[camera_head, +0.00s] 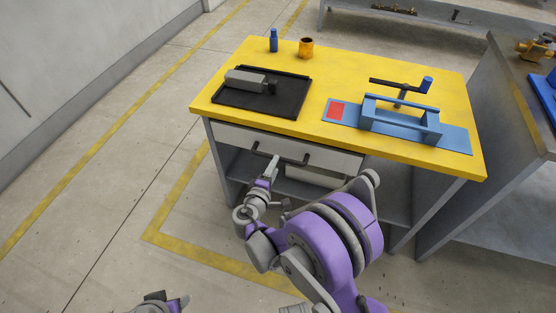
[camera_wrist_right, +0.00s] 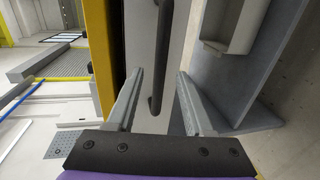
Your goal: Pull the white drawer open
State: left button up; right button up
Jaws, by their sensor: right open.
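The white drawer (camera_head: 230,134) sits under the yellow table top, and its front looks flush with the table frame. Its dark bar handle (camera_head: 293,160) runs along the front. My right gripper (camera_head: 269,168) is at the handle's left part in the head view and hides some of it. In the right wrist view, the open fingers of the right gripper (camera_wrist_right: 161,73) have the handle (camera_wrist_right: 162,45) showing in the gap between them, with space on both sides. I cannot tell how deep the bar is between them.
The yellow table (camera_head: 335,70) carries a black tray (camera_head: 293,105) with a grey part, a blue fixture (camera_head: 455,138), a blue bottle (camera_head: 273,40) and an orange cup (camera_head: 306,48). An open shelf is below the drawer. A grey bench (camera_head: 500,115) stands close on the right. The floor at left is clear.

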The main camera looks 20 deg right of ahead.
jog(key=x, duration=0.5)
jog(key=shift+b, duration=0.3)
grip_shut()
dwell(1.1)
